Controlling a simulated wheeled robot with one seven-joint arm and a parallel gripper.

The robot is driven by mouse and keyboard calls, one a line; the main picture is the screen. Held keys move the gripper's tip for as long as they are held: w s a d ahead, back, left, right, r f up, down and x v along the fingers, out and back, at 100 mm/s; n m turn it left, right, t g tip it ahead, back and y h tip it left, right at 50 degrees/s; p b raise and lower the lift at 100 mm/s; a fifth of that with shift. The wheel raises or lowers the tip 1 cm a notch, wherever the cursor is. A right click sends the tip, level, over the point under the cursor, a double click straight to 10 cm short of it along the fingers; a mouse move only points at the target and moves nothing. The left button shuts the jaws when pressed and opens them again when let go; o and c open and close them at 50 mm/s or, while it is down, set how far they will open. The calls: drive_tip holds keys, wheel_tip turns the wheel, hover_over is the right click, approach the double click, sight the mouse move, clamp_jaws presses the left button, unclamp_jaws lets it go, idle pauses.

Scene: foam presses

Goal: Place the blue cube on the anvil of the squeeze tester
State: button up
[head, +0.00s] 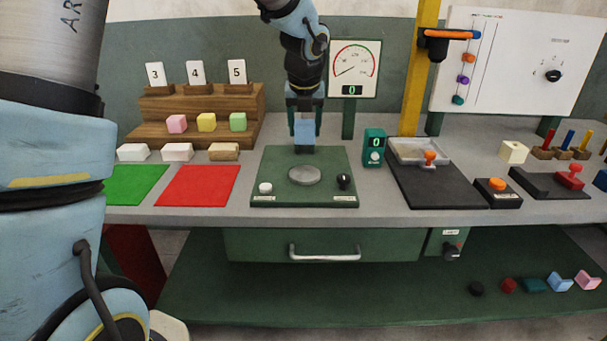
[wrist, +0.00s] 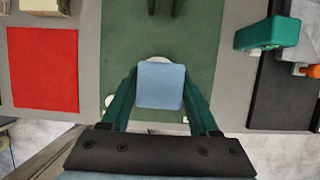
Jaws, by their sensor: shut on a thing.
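The blue cube (head: 304,131) is held in my gripper (head: 304,122) above the back part of the squeeze tester's green base (head: 275,188). The wrist view shows the blue cube (wrist: 160,85) between the two green fingers of my gripper (wrist: 160,95). The round grey anvil (head: 304,175) sits in the middle of the base, below and in front of the cube in the head view. In the wrist view the cube hides most of the anvil; a pale edge (wrist: 158,60) shows behind it.
The dial gauge (head: 355,66) stands behind the base. A red mat (head: 197,185) and green mat (head: 136,184) lie left. Pink, yellow and green cubes (head: 206,122) sit on a wooden step rack.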

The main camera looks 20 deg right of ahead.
sight(305, 170)
wheel_tip(305, 170, down, 9)
idle(0.4)
drive_tip(key=shift+f, duration=0.1)
drive_tip(key=o, duration=1.3)
